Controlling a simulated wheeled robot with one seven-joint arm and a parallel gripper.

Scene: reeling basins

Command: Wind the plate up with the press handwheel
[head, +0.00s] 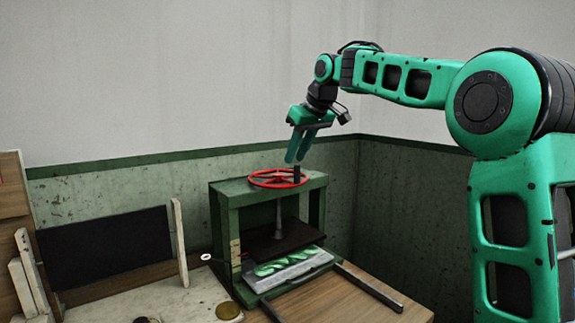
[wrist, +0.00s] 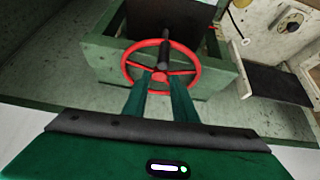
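The press handwheel (head: 262,184) is a red spoked ring lying flat on top of a green press frame (head: 222,215). My gripper (head: 297,160) points down above the handle. A screw (head: 279,216) runs down to the dark plate (head: 285,240), which hangs level inside the frame, above a pale tray (head: 300,272) holding green twisted skeins.
Left are a black panel (head: 105,245), a pale upright board (head: 179,243) and a yellowish disc (head: 228,311). The air above the wheel is clear besides my arm.

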